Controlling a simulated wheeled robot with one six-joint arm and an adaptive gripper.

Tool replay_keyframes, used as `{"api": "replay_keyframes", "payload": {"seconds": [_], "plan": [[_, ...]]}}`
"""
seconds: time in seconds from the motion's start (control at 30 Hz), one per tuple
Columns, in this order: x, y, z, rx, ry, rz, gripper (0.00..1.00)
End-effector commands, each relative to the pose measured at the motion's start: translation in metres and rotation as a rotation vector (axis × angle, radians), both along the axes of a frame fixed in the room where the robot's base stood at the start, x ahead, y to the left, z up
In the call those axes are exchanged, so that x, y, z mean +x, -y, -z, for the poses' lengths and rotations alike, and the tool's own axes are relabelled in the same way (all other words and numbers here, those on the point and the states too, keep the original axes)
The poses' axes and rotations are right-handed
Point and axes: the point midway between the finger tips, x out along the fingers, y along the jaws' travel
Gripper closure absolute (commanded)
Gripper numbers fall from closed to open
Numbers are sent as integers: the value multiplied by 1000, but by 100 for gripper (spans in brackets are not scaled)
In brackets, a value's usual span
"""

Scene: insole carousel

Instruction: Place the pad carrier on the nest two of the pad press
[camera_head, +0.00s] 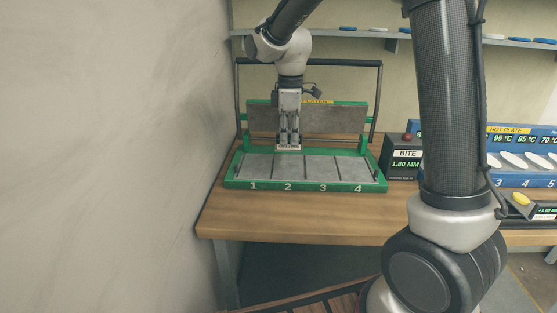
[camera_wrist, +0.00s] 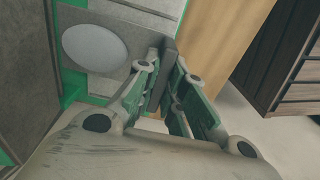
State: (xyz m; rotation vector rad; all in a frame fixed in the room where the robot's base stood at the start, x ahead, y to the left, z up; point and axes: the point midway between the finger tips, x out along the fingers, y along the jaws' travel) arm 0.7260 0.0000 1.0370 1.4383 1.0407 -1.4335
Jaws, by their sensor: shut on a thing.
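The green pad press (camera_head: 305,186) stands on the wooden bench, its four grey nests numbered along the front. Nest two (camera_head: 287,168) is second from the left and looks bare in front. My gripper (camera_head: 288,143) points down over the rear of nest two. In the wrist view my gripper (camera_wrist: 165,100) is shut on a grey upright part of the pad carrier. The pad carrier (camera_wrist: 135,58) is a grey plate bearing a white oval pad (camera_wrist: 95,46). The carrier is hard to make out in the head view, and I cannot tell whether it touches the press.
The press's raised plate (camera_head: 340,119) and black bar frame (camera_head: 376,100) stand behind my gripper. A bite display box (camera_head: 404,160) and a hot plate (camera_head: 520,182) with white pads are to the right. A wall (camera_head: 110,150) is close on the left.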

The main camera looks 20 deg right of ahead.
Motion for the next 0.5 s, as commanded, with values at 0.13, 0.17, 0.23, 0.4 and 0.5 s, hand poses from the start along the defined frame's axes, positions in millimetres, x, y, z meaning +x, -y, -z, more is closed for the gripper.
{"api": "replay_keyframes", "payload": {"seconds": [0.13, 0.17, 0.23, 0.4, 0.5], "plan": [[-1, 0, 31, -2, -5, 0, 100], [-1, 0, 36, -2, -4, 0, 100], [-1, 0, 45, -2, -4, 0, 100], [-1, 0, 59, -1, -3, 0, 100], [-1, 0, 75, -2, -4, 0, 100]]}}
